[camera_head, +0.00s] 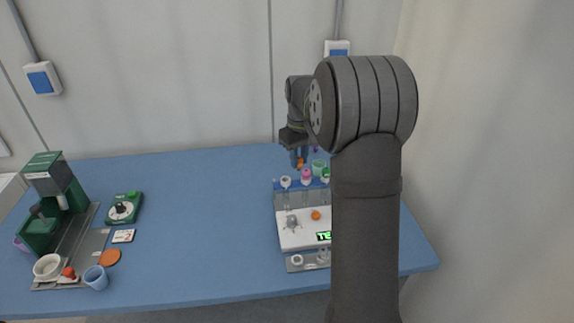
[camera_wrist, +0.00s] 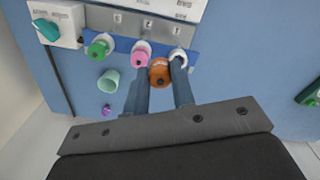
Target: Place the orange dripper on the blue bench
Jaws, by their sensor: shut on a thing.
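The orange dripper (camera_wrist: 159,72) sits between the two fingertips of my gripper (camera_wrist: 160,82) in the wrist view. My gripper is shut on it. In the head view my gripper (camera_head: 299,157) is behind the white machine, and only a small orange bit of the dripper (camera_head: 300,163) shows below the fingers. The blue bench (camera_head: 190,220) spreads under everything; it also shows in the wrist view (camera_wrist: 230,75). I cannot tell the exact gap between the dripper and the bench or rack.
The white machine (camera_head: 300,237) has a blue rack along its back with white (camera_wrist: 178,56), pink (camera_wrist: 141,52) and green (camera_wrist: 98,49) drippers. A mint cup (camera_wrist: 109,81) stands beside it. A green coffee machine (camera_head: 55,185) is far left. The bench middle is clear.

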